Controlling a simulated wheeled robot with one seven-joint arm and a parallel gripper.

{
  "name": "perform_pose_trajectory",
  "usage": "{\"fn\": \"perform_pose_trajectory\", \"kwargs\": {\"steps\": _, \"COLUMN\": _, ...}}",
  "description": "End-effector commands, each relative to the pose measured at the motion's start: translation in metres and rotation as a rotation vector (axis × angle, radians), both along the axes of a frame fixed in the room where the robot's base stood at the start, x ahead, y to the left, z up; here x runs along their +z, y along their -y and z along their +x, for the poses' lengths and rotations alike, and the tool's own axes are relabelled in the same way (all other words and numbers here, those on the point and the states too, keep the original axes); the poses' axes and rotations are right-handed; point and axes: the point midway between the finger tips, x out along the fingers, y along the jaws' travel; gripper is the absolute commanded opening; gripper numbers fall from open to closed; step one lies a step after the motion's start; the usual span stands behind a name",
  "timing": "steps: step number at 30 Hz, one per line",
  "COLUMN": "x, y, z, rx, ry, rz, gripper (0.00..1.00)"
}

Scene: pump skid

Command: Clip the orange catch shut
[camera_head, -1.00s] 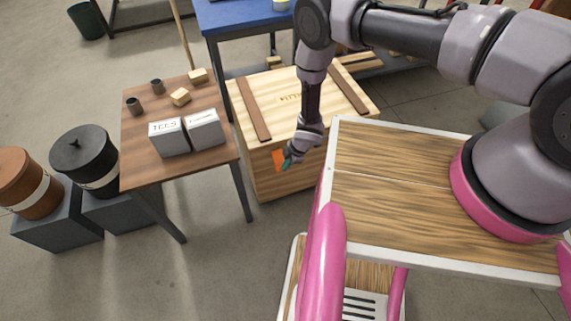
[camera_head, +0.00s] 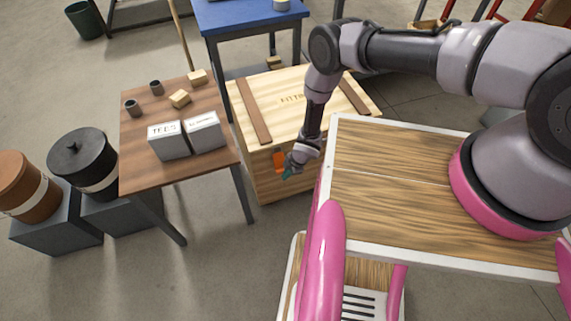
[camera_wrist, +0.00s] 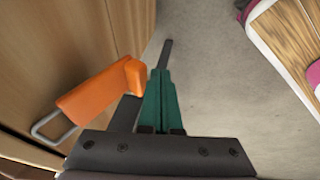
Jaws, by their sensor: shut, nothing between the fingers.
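The orange catch (camera_head: 279,162) is on the front face of the wooden crate (camera_head: 265,188), just below the lid. In the wrist view the catch (camera_wrist: 100,88) is an orange lever with a grey wire loop (camera_wrist: 52,128) at its lower left end. The loop's far end is partly hidden. My gripper (camera_head: 287,175) is in front of the crate, just right of the catch. In the wrist view my gripper's green fingers (camera_wrist: 160,85) are together and empty, close beside the lever's right end. I cannot tell whether they touch it.
A small table (camera_head: 140,177) with two white boxes stands left of the crate. A blue table (camera_head: 235,17) is behind it. My own wooden-topped base is close on the right. Grey floor lies open in front of the crate.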

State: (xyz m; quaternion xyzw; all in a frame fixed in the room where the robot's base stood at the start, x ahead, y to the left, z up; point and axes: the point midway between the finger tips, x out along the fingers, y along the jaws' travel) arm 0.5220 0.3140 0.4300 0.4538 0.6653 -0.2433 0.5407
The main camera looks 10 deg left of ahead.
Motion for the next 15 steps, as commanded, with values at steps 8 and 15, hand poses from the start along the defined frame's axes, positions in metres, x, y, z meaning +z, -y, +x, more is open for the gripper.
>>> {"fn": "perform_pose_trajectory", "kwargs": {"steps": 8, "x": -0.0055, "y": 0.0009, "z": -0.0015, "rx": 0.001, "ry": 0.001, "rz": 0.001, "gripper": 0.0}}
{"fn": "perform_pose_trajectory", "kwargs": {"steps": 15, "x": -0.0008, "y": 0.0005, "z": -0.0012, "rx": 0.001, "ry": 0.001, "rz": 0.001, "gripper": 0.0}}
